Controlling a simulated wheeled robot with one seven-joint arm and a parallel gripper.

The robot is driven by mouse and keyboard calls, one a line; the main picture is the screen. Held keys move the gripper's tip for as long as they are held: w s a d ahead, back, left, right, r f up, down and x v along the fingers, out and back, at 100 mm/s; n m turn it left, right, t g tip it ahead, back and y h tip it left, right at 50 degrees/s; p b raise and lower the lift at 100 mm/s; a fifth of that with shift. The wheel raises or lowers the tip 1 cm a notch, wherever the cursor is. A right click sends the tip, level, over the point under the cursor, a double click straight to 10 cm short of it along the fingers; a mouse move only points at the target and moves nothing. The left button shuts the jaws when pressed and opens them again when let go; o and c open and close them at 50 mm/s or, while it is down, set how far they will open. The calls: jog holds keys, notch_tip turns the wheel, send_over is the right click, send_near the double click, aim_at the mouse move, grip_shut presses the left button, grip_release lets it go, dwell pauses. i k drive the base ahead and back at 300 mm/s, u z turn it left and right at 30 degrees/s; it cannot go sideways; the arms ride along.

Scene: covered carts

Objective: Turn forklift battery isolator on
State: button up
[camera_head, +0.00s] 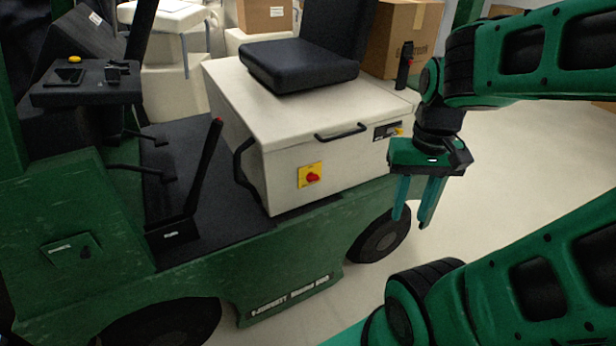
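The battery isolator (311,175) is a red knob on a yellow square plate. It is on the side face of the forklift's (280,260) cream battery box, left of a black latch. Its exact setting is too small to tell. My gripper (409,221) hangs with its fingers pointing down, to the right of the isolator and apart from it. Its two teal fingers are spread with a gap between them, and nothing shows between them.
A black handle (341,132) sticks out near the box's top edge, and a curved black rail (242,172) stands at its left corner. A red-tipped lever (203,165) rises from the footwell. Cardboard boxes (402,38) stand behind. Pale floor at right is clear.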

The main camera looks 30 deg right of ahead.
aim_at(311, 178)
jog(key=z, duration=1.2)
jog(key=k, duration=0.9)
jog(key=u, duration=0.6)
